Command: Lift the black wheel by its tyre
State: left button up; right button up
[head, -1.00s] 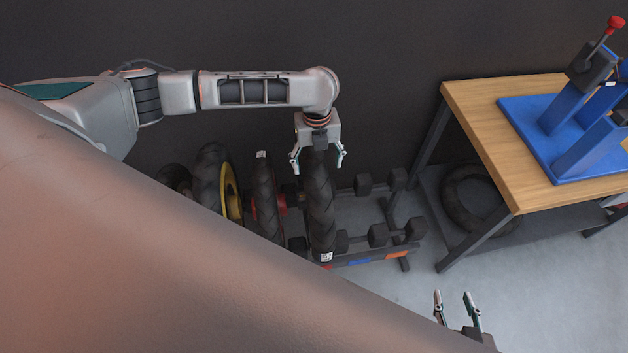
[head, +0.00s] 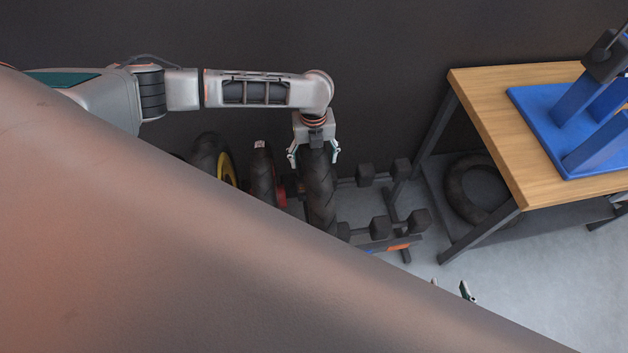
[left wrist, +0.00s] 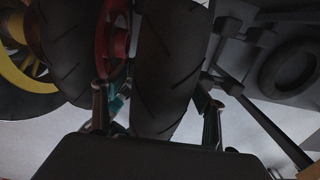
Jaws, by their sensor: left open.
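The black wheel (head: 320,195) stands upright at the right end of a row of wheels on a low rack; its lower part is hidden by my own body in the head view. My left gripper (head: 314,155) is open, pointing down, with one finger on each side of the tyre's top. In the left wrist view the tyre (left wrist: 166,60) runs between the two fingers (left wrist: 157,108); I cannot tell whether they touch it. My right gripper (head: 451,288) is at the lower right, away from the wheel, mostly hidden; its two fingertips show apart.
A red-rimmed wheel (head: 262,175) stands close left of the black wheel, then a yellow-rimmed one (head: 208,155). Black dumbbell-like pieces (head: 380,228) sit right of it. A wooden-topped bench (head: 490,110) holds a blue stand (head: 545,110); a loose tyre (head: 463,190) lies beneath. Floor before the bench is clear.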

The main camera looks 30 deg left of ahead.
pick_arm(q)
jog(key=shift+f, duration=0.1)
jog(key=shift+c, duration=0.7)
jog(key=c, duration=1.9)
jog(key=shift+w+d+r, duration=0.1)
jog(key=shift+w+r, duration=0.15)
jog(key=shift+w, duration=0.05)
jog(key=shift+r, duration=0.1)
jog(key=shift+r, duration=0.15)
notch_tip(320, 180, up, 20)
jog(key=p, duration=0.4)
jog(key=shift+f, duration=0.2)
